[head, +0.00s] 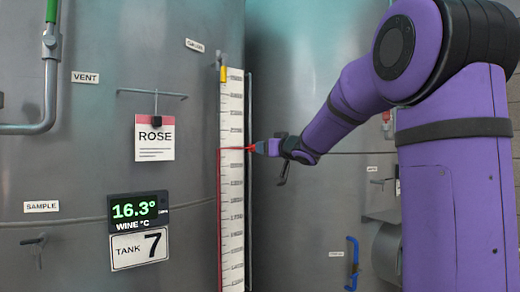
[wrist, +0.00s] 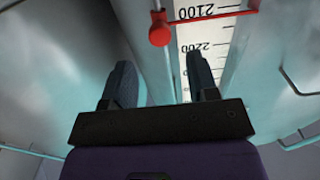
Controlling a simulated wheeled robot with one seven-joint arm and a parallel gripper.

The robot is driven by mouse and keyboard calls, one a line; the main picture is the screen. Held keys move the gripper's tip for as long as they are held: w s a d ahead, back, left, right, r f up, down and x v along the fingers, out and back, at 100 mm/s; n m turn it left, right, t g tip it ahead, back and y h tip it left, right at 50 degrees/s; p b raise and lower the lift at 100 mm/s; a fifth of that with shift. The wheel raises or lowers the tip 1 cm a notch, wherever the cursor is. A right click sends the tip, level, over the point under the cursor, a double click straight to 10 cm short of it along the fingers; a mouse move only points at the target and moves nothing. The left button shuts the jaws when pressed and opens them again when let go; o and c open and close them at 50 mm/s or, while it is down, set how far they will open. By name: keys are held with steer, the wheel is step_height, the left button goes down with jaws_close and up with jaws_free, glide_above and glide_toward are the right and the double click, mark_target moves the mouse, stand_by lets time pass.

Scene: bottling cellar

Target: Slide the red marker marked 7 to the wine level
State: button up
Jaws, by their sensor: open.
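The red marker (head: 236,148) sits on the white scale (head: 232,200) of tank 7, and no number is legible on it. In the head view, a red wine column (head: 219,225) runs along the scale's left edge, its top about level with the marker. In the wrist view, the marker's red knob (wrist: 160,34) and bar lie just beyond my fingertips, near the 2100 line. My gripper (wrist: 160,78) is open with nothing between its fingers. In the head view, my gripper (head: 264,147) is just right of the marker; contact cannot be told.
A yellow piece (head: 222,74) sits at the scale's top. The tank 7 sign (head: 139,250), the temperature display (head: 138,210) and a ROSE card (head: 154,138) are left of it. A blue handle (head: 352,264) is at lower right, and a pipe (head: 48,90) at upper left.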

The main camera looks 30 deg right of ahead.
steer(key=shift+s, duration=1.95)
